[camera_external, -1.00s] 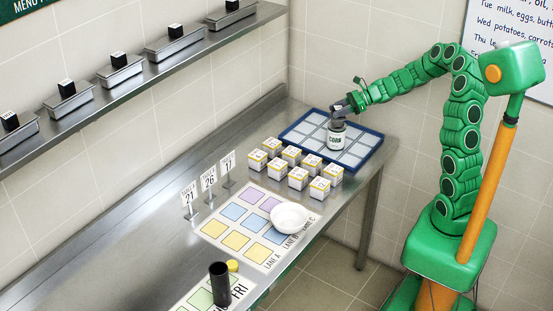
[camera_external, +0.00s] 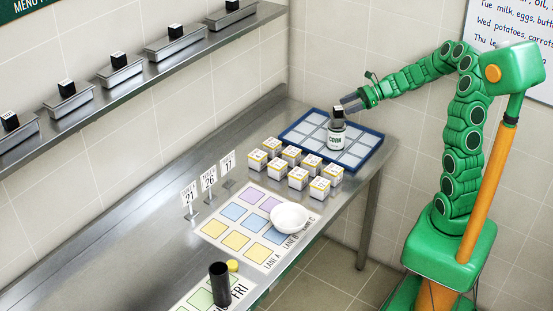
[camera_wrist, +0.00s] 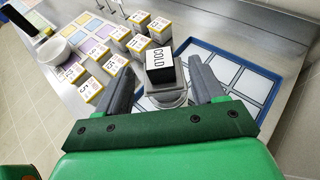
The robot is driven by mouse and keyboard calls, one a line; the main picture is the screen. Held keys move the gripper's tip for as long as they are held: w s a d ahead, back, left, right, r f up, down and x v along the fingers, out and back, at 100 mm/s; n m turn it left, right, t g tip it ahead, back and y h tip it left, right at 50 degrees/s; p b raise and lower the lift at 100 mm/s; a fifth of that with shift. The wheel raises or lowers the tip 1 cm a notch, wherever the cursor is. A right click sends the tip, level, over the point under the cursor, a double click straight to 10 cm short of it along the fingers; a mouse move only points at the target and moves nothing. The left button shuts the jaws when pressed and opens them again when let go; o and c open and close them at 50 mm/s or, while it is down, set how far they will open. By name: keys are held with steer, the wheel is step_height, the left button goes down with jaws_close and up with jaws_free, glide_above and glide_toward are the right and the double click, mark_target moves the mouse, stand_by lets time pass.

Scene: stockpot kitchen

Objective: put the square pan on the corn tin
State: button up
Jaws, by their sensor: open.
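The corn tin (camera_external: 335,141) stands upright on the blue-rimmed tray. A small grey square pan (camera_wrist: 167,98) rests on top of the tin, with a black block (camera_wrist: 160,66) in it whose white top reads COLD; the block also shows in the external view (camera_external: 338,113). My gripper (camera_external: 346,103) is open beside the block, at the right. In the wrist view its two fingers stand apart, one to each side of the pan and block, with visible gaps. The pan hides most of the tin in the wrist view.
The blue tray (camera_external: 366,159) has several pale square cells. Several yellow-and-white boxes (camera_external: 297,178) stand beside it. A white bowl (camera_external: 290,216), number cards (camera_external: 209,181) and a black cylinder (camera_external: 220,285) lie further toward the front. The wall shelf (camera_external: 150,68) holds several metal pans with black blocks.

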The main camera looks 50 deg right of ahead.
step_height(320, 180, up, 7)
steer(key=s+a+f+n+g+h, duration=0.1)
steer(key=s+a+n+g, duration=0.3)
steer(key=s+a+n, duration=0.5)
steer(key=s+a+n+g, duration=0.4)
steer(key=s+a, duration=0.2)
steer(key=a, duration=0.5)
steer(key=s+d+f+n+g+h, duration=0.1)
steer(key=s+n+h, duration=0.3)
steer(key=s+n, duration=0.3)
steer(key=s+d+f+n+g+h, duration=0.2)
steer(key=s+n+h, duration=0.2)
steer(key=s, duration=1.2)
steer(key=n, duration=0.3)
steer(key=shift+d+h, duration=0.25)
steer(key=shift+h, duration=0.05)
